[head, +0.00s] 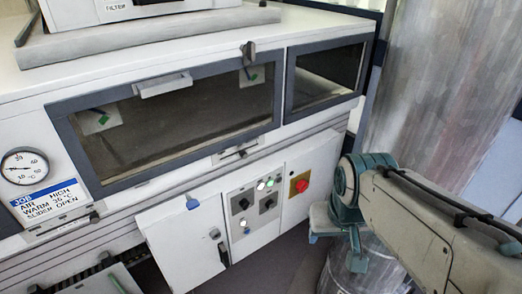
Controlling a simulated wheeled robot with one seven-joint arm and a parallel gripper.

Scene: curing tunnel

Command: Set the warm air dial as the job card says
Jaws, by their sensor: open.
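The job card (48,203) on the machine front at the left has a blue JOB header and reads AIR HIGH, WARM with a small temperature figure I cannot read surely, and SLIDER OPEN. A round gauge (25,167) sits above it. The control panel (256,232) carries two black knobs, one at left (243,204) and one at right (267,204); their labels are too small to tell which is the warm air dial. My gripper (337,250) is open and empty, right of the panel and apart from it.
A red knob on a yellow plate (301,184) is right of the panel. Lit lamps (265,184) show on the panel. A slider slot (238,153) lies under the long window (180,115). A white door (180,245) is at left. A large metal cylinder (425,80) stands at right.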

